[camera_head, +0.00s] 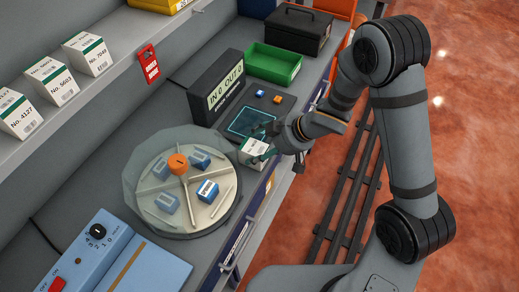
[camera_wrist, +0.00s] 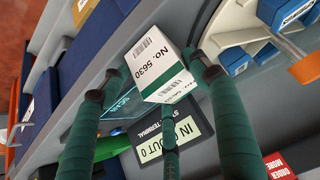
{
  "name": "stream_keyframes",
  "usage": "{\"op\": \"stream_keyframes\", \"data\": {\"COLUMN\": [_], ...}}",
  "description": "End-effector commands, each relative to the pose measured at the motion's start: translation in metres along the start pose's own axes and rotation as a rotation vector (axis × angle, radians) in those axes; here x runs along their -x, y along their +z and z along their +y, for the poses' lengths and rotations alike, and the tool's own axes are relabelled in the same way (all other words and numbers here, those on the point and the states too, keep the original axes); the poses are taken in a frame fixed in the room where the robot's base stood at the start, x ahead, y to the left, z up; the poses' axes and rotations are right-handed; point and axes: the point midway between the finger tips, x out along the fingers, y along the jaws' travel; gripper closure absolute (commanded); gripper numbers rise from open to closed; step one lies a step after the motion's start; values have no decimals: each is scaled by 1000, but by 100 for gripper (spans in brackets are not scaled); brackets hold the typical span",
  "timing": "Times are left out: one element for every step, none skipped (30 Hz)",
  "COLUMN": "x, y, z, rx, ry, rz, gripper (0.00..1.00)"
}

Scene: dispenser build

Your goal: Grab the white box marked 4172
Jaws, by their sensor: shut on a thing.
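My gripper (camera_head: 268,138) is shut on a white box with a green band (camera_head: 252,150), held beside the screen pad and the carousel. In the wrist view this held box (camera_wrist: 155,62) reads No. 5630, and the dark green fingers of my gripper (camera_wrist: 150,85) are around it. Three white boxes with green bands stand on the shelf at the left: one marked No. 4127 (camera_head: 18,112), one that seems to read No. 5603 (camera_head: 52,80), and one that seems to read No. 7049 (camera_head: 87,54). I read no 4172 label in either view.
A round carousel (camera_head: 220,205) with a clear cover holds several blue boxes. Behind my gripper stand an IN 0 OUT 0 terminal (camera_head: 207,85), a green bin (camera_head: 273,63) and a black case (camera_head: 297,30). A blue control panel (camera_head: 150,265) lies at the front left.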

Motion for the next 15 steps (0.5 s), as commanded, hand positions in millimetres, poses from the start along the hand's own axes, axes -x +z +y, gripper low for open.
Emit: {"op": "stream_keyframes", "data": {"x": [0, 0, 0, 0, 0, 0, 0, -1, -2, -3, -4, -2, -2, -2, -2], "y": [-1, -1, -2, -2, -2, -1, -1, 0, 1, 1, 2, 1, 1, 1, 1], "z": [0, 0, 0, 0, 0, 0, 0, 0, 0, 0, 0, 0, 0, 0, 0], "rx": [2, 3, 3, 3, 3, 3, 3, 2, 2, 2, 2, 2, 2, 2, 2], "ry": [0, 0, 0, 0, 0, 0, 0, 0, 0, 0, 0, 0, 0, 0, 0], "rz": [3, 3, 3, 3, 3, 3, 3, 3, 3, 3, 3, 2, 2, 2, 2], "gripper": [72, 72, 72, 72, 72, 72, 72, 72, 72, 72, 72, 36, 35, 33, 31]}}
